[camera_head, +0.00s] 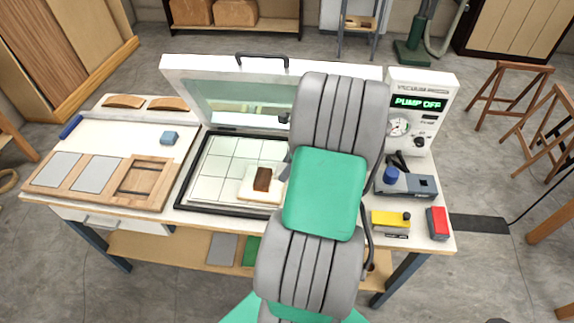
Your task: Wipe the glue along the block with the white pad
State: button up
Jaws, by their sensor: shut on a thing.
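A brown block (262,179) stands on a cream-white slab (254,198) inside the press, just left of my arm. I cannot tell any glue on the block from this view. My gripper (283,172) is mostly hidden behind my own grey and green arm; only a small grey part shows, close to the right side of the brown block. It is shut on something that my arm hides. I cannot make out a separate white pad, and I cannot tell whether the gripper touches the block.
The press's tiled bed (219,160) lies under its raised lid (190,83). A control box (419,105) reads "PUMP OFF". A yellow tool (391,220) and red block (437,222) lie right.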

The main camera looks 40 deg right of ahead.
jog(key=b+x, duration=0.2)
jog(key=s+b+x, duration=0.1)
jog(key=b+x, duration=0.5)
jog(key=shift+s+d+f, duration=0.15)
jog(key=shift+d+f, duration=0.25)
jog(key=w+d+p, duration=0.1)
jog(key=d, duration=0.1)
jog(key=w+d+p, duration=0.1)
jog(key=w, duration=0.1)
jog(key=shift+d+r+p, duration=0.35)
jog(key=shift+d+r, duration=0.05)
jog(key=s+a, duration=0.1)
jog(key=s+a+p, duration=0.1)
jog(key=a, duration=0.1)
jog(key=shift+s, duration=0.15)
jog(key=shift+s+a+f+p, duration=0.1)
jog(key=shift+s+a+p, duration=0.25)
jog(key=shift+a, duration=0.15)
jog(key=shift+f, duration=0.4)
jog(key=shift+w+d+r, duration=0.1)
jog(key=shift+d, duration=0.05)
